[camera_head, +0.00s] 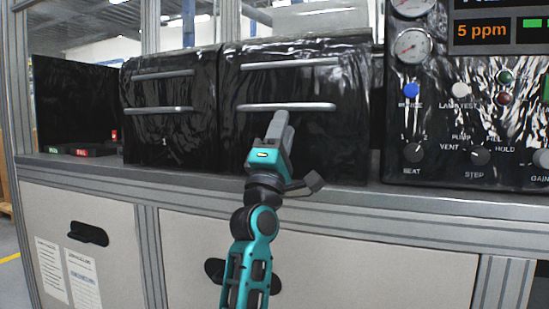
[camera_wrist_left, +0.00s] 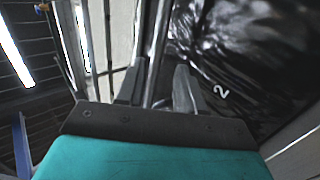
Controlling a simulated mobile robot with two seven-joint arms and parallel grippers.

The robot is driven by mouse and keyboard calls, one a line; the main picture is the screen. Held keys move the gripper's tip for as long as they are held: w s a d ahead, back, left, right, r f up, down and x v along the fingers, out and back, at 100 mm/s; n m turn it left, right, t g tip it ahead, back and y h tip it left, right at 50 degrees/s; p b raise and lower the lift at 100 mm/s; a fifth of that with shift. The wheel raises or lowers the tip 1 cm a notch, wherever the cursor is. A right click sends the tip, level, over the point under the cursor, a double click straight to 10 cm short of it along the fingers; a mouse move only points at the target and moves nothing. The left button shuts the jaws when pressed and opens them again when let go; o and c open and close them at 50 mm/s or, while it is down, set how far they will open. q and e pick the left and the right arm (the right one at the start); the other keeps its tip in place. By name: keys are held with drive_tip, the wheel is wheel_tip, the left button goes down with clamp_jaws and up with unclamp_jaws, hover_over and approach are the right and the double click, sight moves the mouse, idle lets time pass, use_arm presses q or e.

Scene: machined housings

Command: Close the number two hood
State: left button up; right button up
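The number two hood (camera_head: 345,140) is the right one of two glossy black hoods on the bench. It has an upper handle (camera_head: 290,63) and a lower handle (camera_head: 300,106), both silver bars. The white digit 2 (camera_wrist_left: 221,92) shows on its black face in the left wrist view. My left gripper (camera_head: 281,117) is in front of this hood, at the lower handle. In the left wrist view, a silver bar (camera_wrist_left: 158,60) runs between the spread fingers of my left gripper (camera_wrist_left: 158,85). I cannot tell whether the fingers touch it. My right gripper is out of view.
The number one hood (camera_head: 165,125) stands directly left. A control panel (camera_head: 440,120) with gauges and knobs stands at right. A pale grey panel (camera_head: 320,18) shows above and behind the number two hood. The bench edge (camera_head: 400,200) runs below.

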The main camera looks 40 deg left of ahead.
use_arm(q)
drive_tip(key=v, duration=0.7)
drive_tip(key=shift+f, duration=0.25)
drive_tip(key=shift+s, duration=0.1)
